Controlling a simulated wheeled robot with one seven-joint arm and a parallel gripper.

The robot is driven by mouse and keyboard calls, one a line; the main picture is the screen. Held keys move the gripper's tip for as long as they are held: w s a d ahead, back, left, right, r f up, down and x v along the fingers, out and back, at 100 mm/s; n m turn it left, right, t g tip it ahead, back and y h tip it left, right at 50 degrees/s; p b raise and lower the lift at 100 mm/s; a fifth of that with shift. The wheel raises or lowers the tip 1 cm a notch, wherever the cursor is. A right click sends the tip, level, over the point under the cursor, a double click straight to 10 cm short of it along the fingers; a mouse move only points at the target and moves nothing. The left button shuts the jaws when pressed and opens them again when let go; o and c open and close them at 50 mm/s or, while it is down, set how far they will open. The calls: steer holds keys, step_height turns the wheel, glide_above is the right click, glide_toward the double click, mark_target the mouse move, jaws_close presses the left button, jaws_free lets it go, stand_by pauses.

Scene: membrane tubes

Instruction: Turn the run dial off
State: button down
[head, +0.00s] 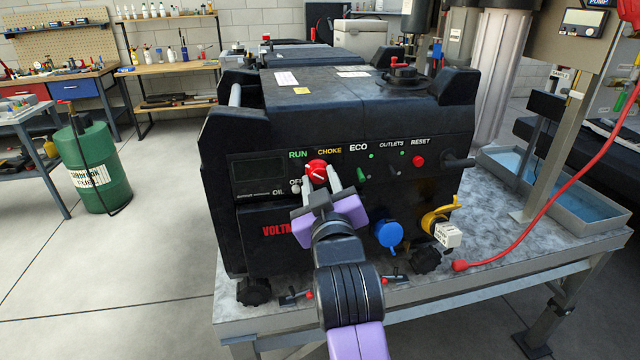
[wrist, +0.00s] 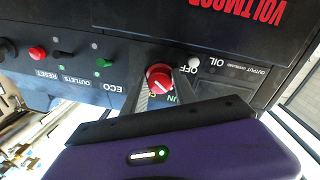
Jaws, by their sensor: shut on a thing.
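The red run dial (head: 316,172) sits on the front panel of a black generator (head: 340,130), below the RUN and CHOKE labels. It has a white pointer mark. My gripper (head: 318,182) is shut on the dial, with one finger on each side of it. In the wrist view the dial (wrist: 158,77) shows between the fingers of my gripper (wrist: 160,90), near the OFF and OIL labels. The view is turned upside down there. The fingers cover part of the lettering around the dial.
A green ECO switch (head: 361,174), a red RESET button (head: 418,161), a blue cap (head: 388,234) and a yellow-hooked plug (head: 447,234) are on the same panel. A red cable (head: 545,235) lies at right. The generator stands on a metal-topped bench (head: 500,270).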

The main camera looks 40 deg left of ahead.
steer(key=n, duration=0.4)
steer(key=shift+w+d+n, duration=0.1)
steer(key=shift+n, duration=0.3)
steer(key=shift+n+y, duration=0.4)
steer(key=shift+n, duration=1.6)
steer(key=c, duration=1)
jaws_free()
steer(key=shift+d+b, duration=0.1)
steer(key=shift+b, duration=0.2)
steer(key=v, duration=0.7)
steer(key=shift+s+d+b, duration=0.2)
steer(key=shift+s+b, duration=0.1)
steer(key=shift+b, duration=0.05)
